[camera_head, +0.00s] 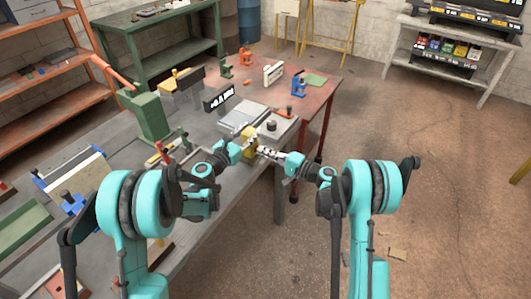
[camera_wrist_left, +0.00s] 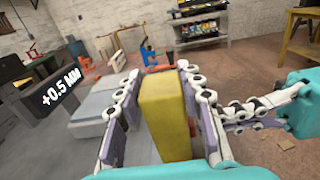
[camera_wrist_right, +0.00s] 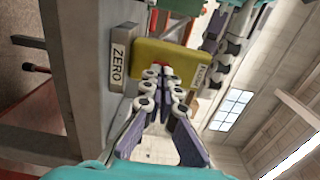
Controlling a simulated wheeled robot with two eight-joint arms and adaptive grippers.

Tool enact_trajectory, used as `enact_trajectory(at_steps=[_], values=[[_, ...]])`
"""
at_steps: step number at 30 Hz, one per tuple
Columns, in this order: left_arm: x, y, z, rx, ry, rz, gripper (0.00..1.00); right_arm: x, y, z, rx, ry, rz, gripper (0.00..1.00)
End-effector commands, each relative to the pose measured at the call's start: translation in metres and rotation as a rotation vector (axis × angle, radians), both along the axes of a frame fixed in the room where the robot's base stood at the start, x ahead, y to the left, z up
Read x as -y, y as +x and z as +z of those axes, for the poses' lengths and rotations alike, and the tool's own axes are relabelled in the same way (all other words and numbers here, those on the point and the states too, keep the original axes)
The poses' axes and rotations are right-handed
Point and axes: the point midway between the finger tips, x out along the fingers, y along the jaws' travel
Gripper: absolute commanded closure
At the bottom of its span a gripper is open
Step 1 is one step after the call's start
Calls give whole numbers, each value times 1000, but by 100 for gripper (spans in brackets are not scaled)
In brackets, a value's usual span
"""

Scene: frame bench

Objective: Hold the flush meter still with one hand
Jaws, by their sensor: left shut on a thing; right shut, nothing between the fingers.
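The yellow block, which I take for the flush meter (camera_head: 249,133), sits at the bench's near right edge beside a grey plate. In the left wrist view it stands between the fingers of my left gripper (camera_head: 245,147), which is shut on it. My right gripper (camera_head: 264,152) is shut and empty, its tips close to the yellow body (camera_wrist_right: 152,54). A small red spot shows at these tips; I cannot tell whether they touch it. A plate reading ZERO (camera_wrist_right: 120,58) is beside the body. A dark display (camera_wrist_left: 61,91) reads +0.5 MM.
The grey plate (camera_head: 244,114) and a dark round knob (camera_head: 271,126) lie beside the meter. A green press (camera_head: 150,113) stands to the left on the bench. A blue fixture (camera_head: 298,87) is farther back. The floor to the right is open.

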Motion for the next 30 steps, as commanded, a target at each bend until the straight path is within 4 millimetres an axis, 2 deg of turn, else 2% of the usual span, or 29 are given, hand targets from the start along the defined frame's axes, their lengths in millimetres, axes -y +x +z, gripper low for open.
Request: enact_trajectory(at_steps=[6, 17, 23, 30], values=[[0, 0, 0, 0, 0, -1, 95, -16, 11, -1, 0, 0, 2, 100], [3, -1, 0, -1, -1, -6, 95, -13, 10, 0, 1, 1, 1, 100], [2, -1, -1, -1, 1, -5, 95, 12, -7, 0, 0, 0, -3, 100], [2, -1, -1, 0, 1, -4, 95, 58, -41, 0, 1, -1, -4, 100]])
